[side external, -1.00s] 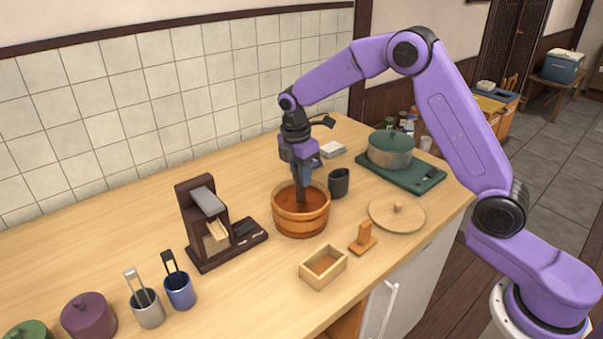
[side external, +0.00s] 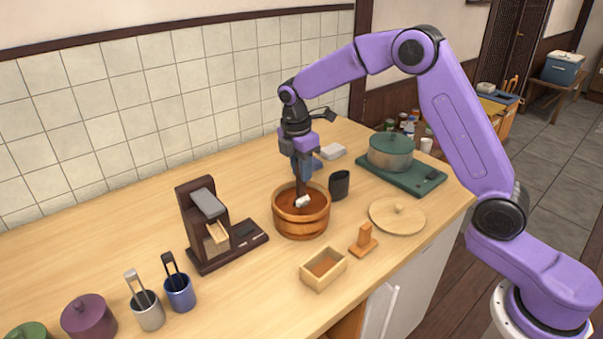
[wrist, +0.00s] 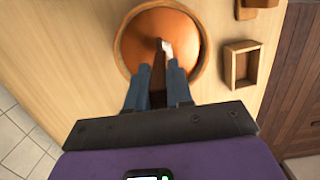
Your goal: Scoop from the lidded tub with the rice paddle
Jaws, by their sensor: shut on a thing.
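The round wooden tub (side external: 301,227) stands uncovered on the counter. Its orange-brown inside (wrist: 137,47) shows in the wrist view. Its round lid (side external: 397,216) with a knob lies flat on the counter to the right. My gripper (side external: 303,176) is above the tub, pointing down, shut on the dark brown rice paddle (wrist: 158,78). The paddle's lower end is inside the tub. A small white lump (side external: 302,201) is at the paddle's end; it also shows in the wrist view (wrist: 166,48). I cannot tell whether the paddle touches the tub's bottom.
A dark cup (side external: 339,184) stands close behind the tub on the right. A small wooden box (side external: 324,281) and a wooden stand (side external: 363,243) are in front. A dark brown dispenser (side external: 187,223) is at left. A green-lidded pot (side external: 390,155) sits at the back right.

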